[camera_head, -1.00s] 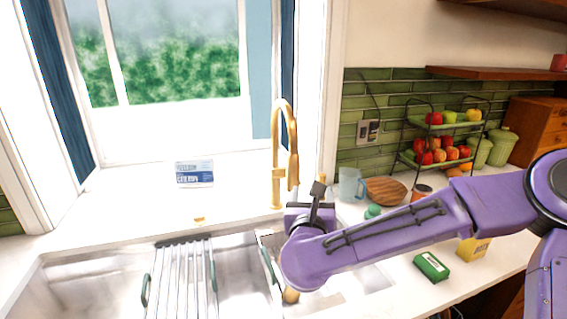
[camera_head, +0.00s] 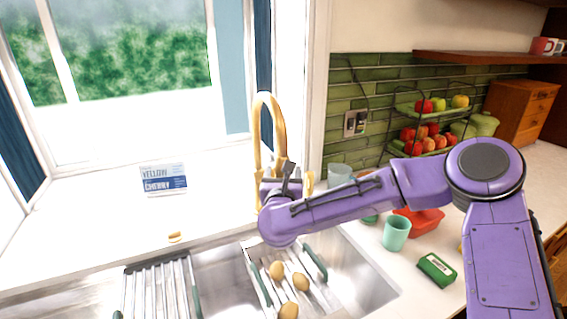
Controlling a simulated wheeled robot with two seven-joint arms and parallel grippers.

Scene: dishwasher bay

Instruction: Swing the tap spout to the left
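The gold tap (camera_head: 257,135) stands at the back of the sink, its tall arched neck in front of the window frame. The spout (camera_head: 279,130) comes down on the right of the upright and its lower end meets my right gripper. My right gripper (camera_head: 288,170), on the purple arm from the right, is at the spout's lower end, with dark fingers partly visible. Whether it touches or grips the spout is unclear. The tap's base is partly hidden behind my arm. My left gripper is not in view.
The sink (camera_head: 368,285) holds a rack with several brown potatoes (camera_head: 277,270) and a left rack (camera_head: 158,285). A sign (camera_head: 163,179) stands on the sill.

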